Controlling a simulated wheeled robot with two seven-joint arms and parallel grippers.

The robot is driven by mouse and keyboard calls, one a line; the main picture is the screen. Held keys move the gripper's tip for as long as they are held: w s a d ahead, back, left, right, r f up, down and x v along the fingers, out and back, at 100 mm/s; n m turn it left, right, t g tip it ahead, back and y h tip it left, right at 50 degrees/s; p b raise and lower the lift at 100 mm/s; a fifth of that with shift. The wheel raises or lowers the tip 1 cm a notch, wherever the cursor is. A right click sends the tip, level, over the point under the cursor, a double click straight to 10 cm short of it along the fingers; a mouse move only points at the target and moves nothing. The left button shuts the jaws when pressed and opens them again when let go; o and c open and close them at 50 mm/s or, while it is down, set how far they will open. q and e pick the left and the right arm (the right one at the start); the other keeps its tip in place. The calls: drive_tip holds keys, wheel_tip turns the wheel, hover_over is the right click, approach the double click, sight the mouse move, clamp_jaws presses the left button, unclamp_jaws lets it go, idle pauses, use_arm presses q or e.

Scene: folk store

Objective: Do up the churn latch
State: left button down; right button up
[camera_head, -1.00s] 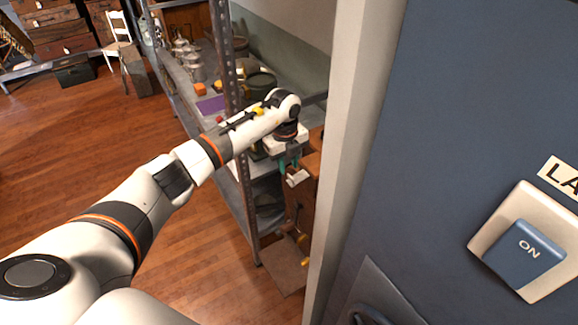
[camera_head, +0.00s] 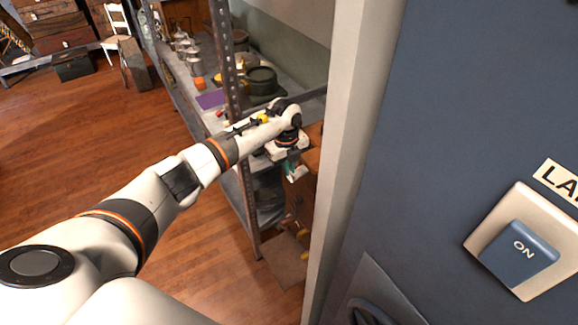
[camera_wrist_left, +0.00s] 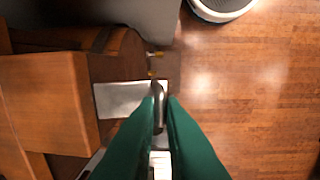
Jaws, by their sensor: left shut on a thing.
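The wooden churn (camera_wrist_left: 105,75) stands at the left of the left wrist view; in the head view its brown body (camera_head: 301,200) shows partly behind the white post. A pale metal latch plate (camera_wrist_left: 118,98) sticks out from its side, and a dark grey metal latch piece (camera_wrist_left: 159,92) is beside it. My left gripper (camera_wrist_left: 165,100) has green fingers shut on this latch piece at their tips. In the head view the left gripper (camera_head: 291,169) is at the churn's upper part, and the grip is too small to make out. My right gripper is not in view.
A metal shelf (camera_head: 246,190) with an upright post stands just left of the churn, carrying a dark green pot (camera_head: 262,80) and jars. A white post and blue panel (camera_head: 450,120) fill the right. The wooden floor (camera_head: 150,150) at left is clear.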

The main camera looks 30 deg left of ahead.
use_arm(q)
drive_tip(key=shift+s+a+f+t, duration=0.1)
drive_tip(key=shift+s+f+t, duration=0.05)
drive_tip(key=shift+f+t, duration=0.15)
drive_tip(key=shift+s+a+f+t+h+b, duration=0.2)
drive_tip(key=shift+f+t+h+b, duration=0.25)
drive_tip(key=shift+b, duration=0.35)
drive_tip(key=shift+w+d+f+t+h+b, duration=0.15)
drive_tip(key=shift+f+t+h+b, duration=1.4)
drive_tip(key=shift+b, duration=2)
drive_tip(key=shift+w+d+f+t+h+b, duration=0.2)
drive_tip(key=shift+f+t+h+b, duration=0.65)
drive_tip(key=shift+t+b, duration=2.1)
drive_tip(key=shift+w+d+f+t+h+b, duration=0.15)
drive_tip(key=shift+f+t+h+b, duration=1)
drive_tip(key=shift+b, duration=3)
drive_tip(key=shift+f, duration=0.1)
drive_tip(key=c, duration=1.5)
unclamp_jaws()
drive_tip(key=shift+w, duration=0.1)
drive_tip(key=shift+c, duration=0.2)
